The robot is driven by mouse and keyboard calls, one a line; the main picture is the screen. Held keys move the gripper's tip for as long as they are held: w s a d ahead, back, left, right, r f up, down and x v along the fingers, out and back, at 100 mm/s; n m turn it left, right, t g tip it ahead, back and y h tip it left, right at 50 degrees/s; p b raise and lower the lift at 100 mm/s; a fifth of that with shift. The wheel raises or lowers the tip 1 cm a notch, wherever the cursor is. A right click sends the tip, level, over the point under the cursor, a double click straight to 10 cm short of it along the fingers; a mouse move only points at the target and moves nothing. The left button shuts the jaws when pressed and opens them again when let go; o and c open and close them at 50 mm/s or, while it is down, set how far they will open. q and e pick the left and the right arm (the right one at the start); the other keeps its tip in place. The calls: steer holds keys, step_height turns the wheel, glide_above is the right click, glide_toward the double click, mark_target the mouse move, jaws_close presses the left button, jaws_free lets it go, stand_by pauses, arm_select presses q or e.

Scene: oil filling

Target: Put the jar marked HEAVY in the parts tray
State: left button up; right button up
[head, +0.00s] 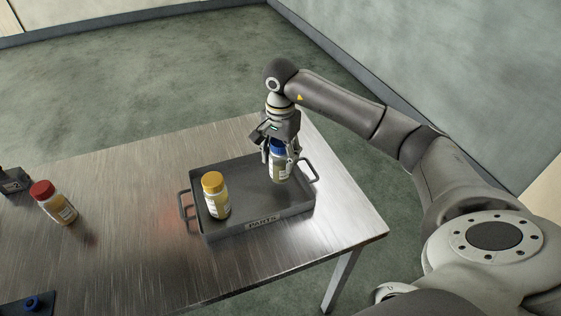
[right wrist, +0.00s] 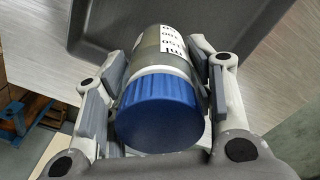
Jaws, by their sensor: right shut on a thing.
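A jar with a blue lid (head: 278,165) is in my right gripper (head: 279,158), at the right part of the grey parts tray (head: 252,226). In the right wrist view the jar's blue lid (right wrist: 158,110) and part of a white label show between the fingers. The label's words are too small or cut off to read, so I cannot tell if it says HEAVY. I cannot tell whether the jar touches the tray floor. A jar with a yellow lid (head: 216,196) stands in the left part of the tray. My left gripper is not in view.
The tray has handles at both ends and sits on a metal table (head: 120,190). A jar with a red lid (head: 54,203) stands at the left. A dark block (head: 13,181) and a dark piece with a blue ring (head: 32,303) lie at the left edge.

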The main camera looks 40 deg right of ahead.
mark_target(281, 163)
step_height(281, 163, down, 2)
steer(key=shift+f+p, duration=0.2)
steer(key=shift+p, duration=0.3)
steer(key=shift+f, duration=0.3)
steer(key=shift+f, duration=0.2)
steer(key=o, duration=1.2)
steer(key=shift+r, duration=0.15)
